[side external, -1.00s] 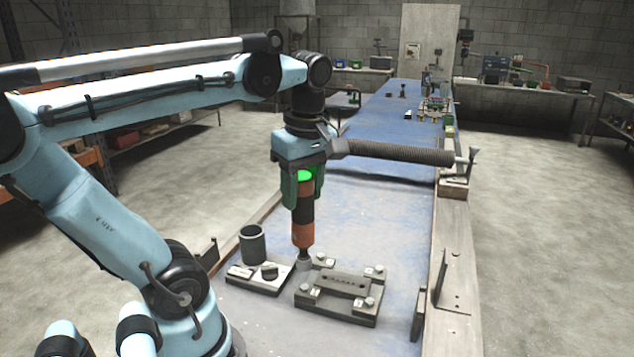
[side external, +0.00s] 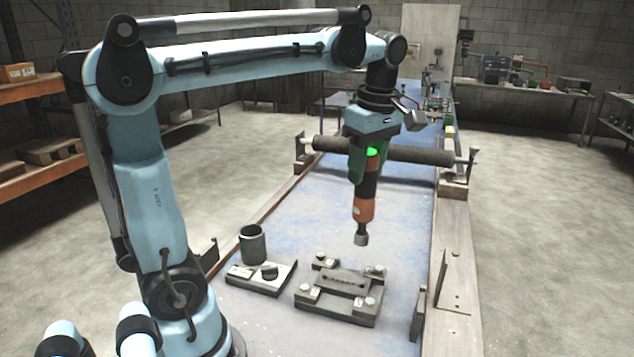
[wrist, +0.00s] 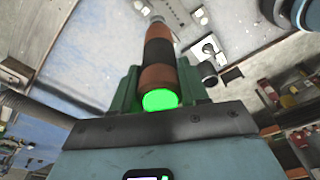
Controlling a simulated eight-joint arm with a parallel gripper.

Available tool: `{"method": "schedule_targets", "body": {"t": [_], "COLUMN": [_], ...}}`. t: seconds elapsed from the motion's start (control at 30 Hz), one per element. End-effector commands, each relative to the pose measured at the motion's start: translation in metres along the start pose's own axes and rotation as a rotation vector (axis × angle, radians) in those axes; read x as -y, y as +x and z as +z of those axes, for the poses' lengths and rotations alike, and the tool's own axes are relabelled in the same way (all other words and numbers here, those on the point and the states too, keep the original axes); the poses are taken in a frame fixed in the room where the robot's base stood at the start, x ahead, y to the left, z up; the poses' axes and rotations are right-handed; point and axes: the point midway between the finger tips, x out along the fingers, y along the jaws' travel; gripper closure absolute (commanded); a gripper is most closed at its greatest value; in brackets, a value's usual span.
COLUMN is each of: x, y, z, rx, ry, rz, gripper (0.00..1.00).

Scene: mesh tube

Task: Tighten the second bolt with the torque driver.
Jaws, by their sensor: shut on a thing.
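My gripper (side external: 371,163) has green fingers and is shut on the torque driver (side external: 364,200), an orange and black tool with a lit green ring. The driver hangs upright, its grey socket in the air above the far right part of the bolt plate (side external: 338,312). The driver also shows in the wrist view (wrist: 158,55). The plate carries a bolt near each corner: back left (side external: 321,257), back right (side external: 378,269), front left (side external: 308,289), front right (side external: 370,302). Small white tags sit beside bolts, too small to read. The socket touches no bolt.
A ribbed mesh tube (side external: 425,156) crosses the table behind the driver. Upright metal brackets (side external: 440,270) line the right edge. Blue table is clear behind the plate.

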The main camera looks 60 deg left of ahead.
Motion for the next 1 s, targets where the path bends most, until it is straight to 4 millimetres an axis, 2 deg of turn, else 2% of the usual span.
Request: {"method": "schedule_targets", "body": {"t": [0.1,0.3,0.57,1.0], "x": [-0.02,-0.037,-0.04,-0.04], "y": [-0.001,0.0,0.008,0.044], "z": [0.011,0.021,0.024,0.028], "rx": [0.0,0.0,0.0,-0.001], "ry": [0.002,0.001,-0.001,-0.002], "rz": [0.0,0.0,0.001,0.002], "gripper": [0.93,0.93,0.93,0.93]}}
